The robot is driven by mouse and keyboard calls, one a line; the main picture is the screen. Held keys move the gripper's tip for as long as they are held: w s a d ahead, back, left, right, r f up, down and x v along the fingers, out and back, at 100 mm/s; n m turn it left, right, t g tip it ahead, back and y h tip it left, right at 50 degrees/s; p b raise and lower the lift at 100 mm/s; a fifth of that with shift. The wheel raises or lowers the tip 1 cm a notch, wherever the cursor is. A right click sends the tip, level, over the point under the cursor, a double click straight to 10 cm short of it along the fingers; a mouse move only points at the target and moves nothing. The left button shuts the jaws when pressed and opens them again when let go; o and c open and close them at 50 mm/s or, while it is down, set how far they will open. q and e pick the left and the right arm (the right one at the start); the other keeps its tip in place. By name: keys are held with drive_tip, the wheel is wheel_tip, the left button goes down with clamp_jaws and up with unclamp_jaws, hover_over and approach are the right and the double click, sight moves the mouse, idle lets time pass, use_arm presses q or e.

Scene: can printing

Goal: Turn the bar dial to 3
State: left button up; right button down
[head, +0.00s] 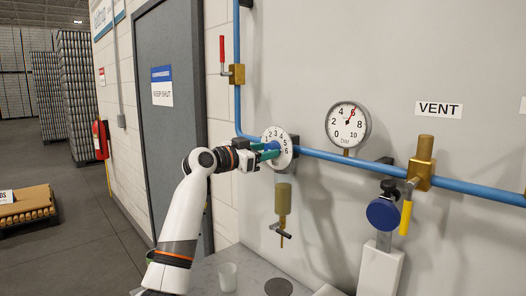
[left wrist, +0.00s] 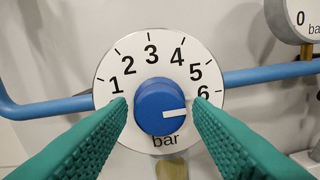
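The bar dial is a white round plate (left wrist: 150,72) marked 1 to 6, with a blue knob (left wrist: 160,98) at its centre. The knob's white mark points right, near the 6. In the head view the dial plate (head: 285,135) sits on the blue pipe. My left gripper (head: 270,150) is at the dial, facing it. In the left wrist view its green fingers (left wrist: 160,102) stand open on either side of the knob. Narrow gaps seem to show; contact is hard to tell. In the head view the fingers hide the knob. My right gripper is not in view.
A gauge (head: 347,124) is on the wall to the right. A brass tap (head: 283,199) hangs below the dial. A yellow-handled valve (head: 421,170) and a blue disc (head: 383,213) are farther right. A red-handled valve (head: 236,74) is upper left. A cup (head: 228,277) stands on the counter below.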

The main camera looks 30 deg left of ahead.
use_arm(q)
drive_tip(key=c, duration=0.7)
drive_tip(key=shift+n, duration=0.4)
drive_tip(key=n+p, duration=0.1)
drive_tip(key=n, duration=0.3)
drive_tip(key=n+p, duration=0.1)
drive_tip(key=n, duration=0.2)
drive_tip(key=shift+n+p, duration=0.3)
drive_tip(key=n+p, duration=0.2)
drive_tip(key=n, duration=0.3)
drive_tip(key=shift+r+n+p, duration=0.1)
drive_tip(key=shift+n+p, duration=0.2)
drive_tip(key=shift+p, duration=0.1)
drive_tip(key=shift+n+p, duration=1.25)
drive_tip(key=shift+n, duration=0.75)
drive_tip(key=shift+t, duration=0.3)
